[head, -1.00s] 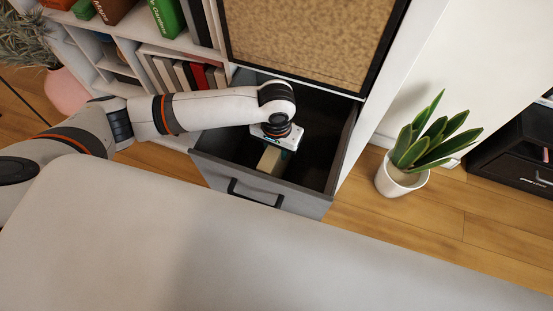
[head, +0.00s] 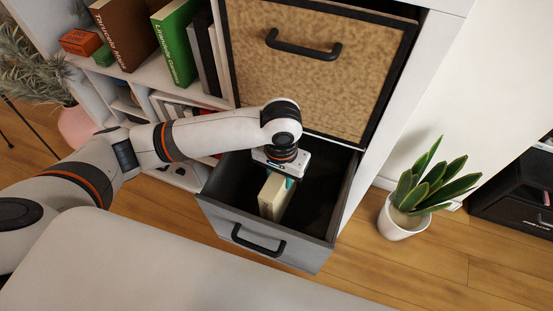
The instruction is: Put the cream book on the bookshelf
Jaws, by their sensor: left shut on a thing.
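The cream book (head: 272,198) stands upright inside the open grey drawer (head: 262,240), partly below the drawer's rim. My left gripper (head: 284,178) reaches down over the drawer from the left and is shut on the top of the book. The gripper's body hides part of its fingers. The white bookshelf (head: 188,78) is at the upper left, with several books on its shelves. My right gripper is not in view.
A brown book (head: 122,32) and a green book (head: 176,45) stand on the upper shelf. A patterned drawer front (head: 310,70) with a black handle is above the open drawer. A potted plant (head: 405,215) stands on the floor at right.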

